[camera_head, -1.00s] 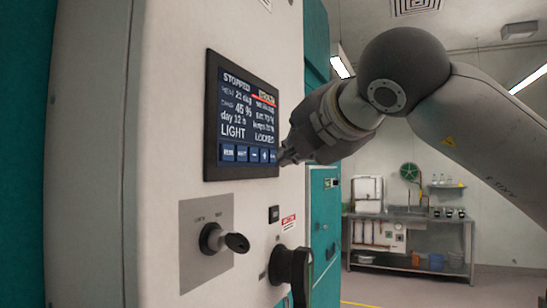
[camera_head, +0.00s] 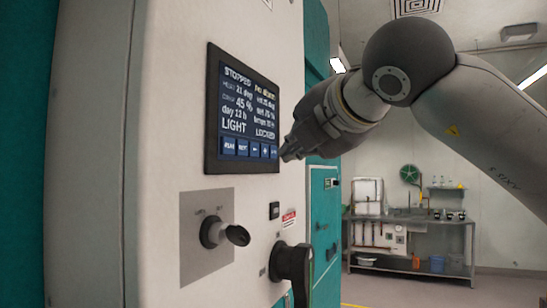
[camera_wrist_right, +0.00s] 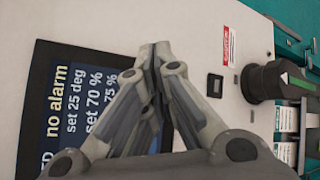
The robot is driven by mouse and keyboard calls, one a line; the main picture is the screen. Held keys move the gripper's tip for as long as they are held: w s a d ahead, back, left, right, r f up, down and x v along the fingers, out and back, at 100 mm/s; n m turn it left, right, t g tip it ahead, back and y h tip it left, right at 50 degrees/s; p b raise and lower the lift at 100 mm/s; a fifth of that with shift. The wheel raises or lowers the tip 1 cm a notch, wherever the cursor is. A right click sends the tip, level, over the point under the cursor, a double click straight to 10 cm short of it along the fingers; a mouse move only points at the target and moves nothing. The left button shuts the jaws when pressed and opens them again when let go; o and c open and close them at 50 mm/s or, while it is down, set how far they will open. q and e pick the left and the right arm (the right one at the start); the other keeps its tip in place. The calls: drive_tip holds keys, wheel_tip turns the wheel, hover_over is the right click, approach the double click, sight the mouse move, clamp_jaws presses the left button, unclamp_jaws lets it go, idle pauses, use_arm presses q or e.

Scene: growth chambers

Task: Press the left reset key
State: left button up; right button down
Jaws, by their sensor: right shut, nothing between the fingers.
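The control screen (camera_head: 226,165) sits in a black frame on the pale cabinet front. It reads STOPPED, no alarm, LIGHT and LOCKED. A row of blue keys runs along its bottom; the second from the left appears to be the reset key (camera_head: 243,148), its legend small. My right gripper (camera_head: 287,154) is shut and empty, its tips by the screen's lower right edge, right of the reset key. Contact with the screen cannot be told. In the right wrist view the shut fingers (camera_wrist_right: 155,60) cover part of the screen (camera_wrist_right: 72,115). My left gripper is not in view.
Below the screen are a key switch (camera_head: 212,234) on a grey plate, a small black button (camera_head: 274,211) and a large black handle (camera_head: 290,262) that sticks out. A metal bench (camera_head: 410,221) stands far back right, with open floor before it.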

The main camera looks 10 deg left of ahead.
drive_tip(key=shift+s+d, duration=0.1)
drive_tip(key=shift+d, duration=0.2)
drive_tip(key=d+b, duration=0.1)
drive_tip(key=s+d+b, duration=0.1)
drive_tip(key=d, duration=0.2)
drive_tip(key=shift+s+d+b, duration=0.25)
drive_tip(key=shift+d+b, duration=0.15)
idle(0.3)
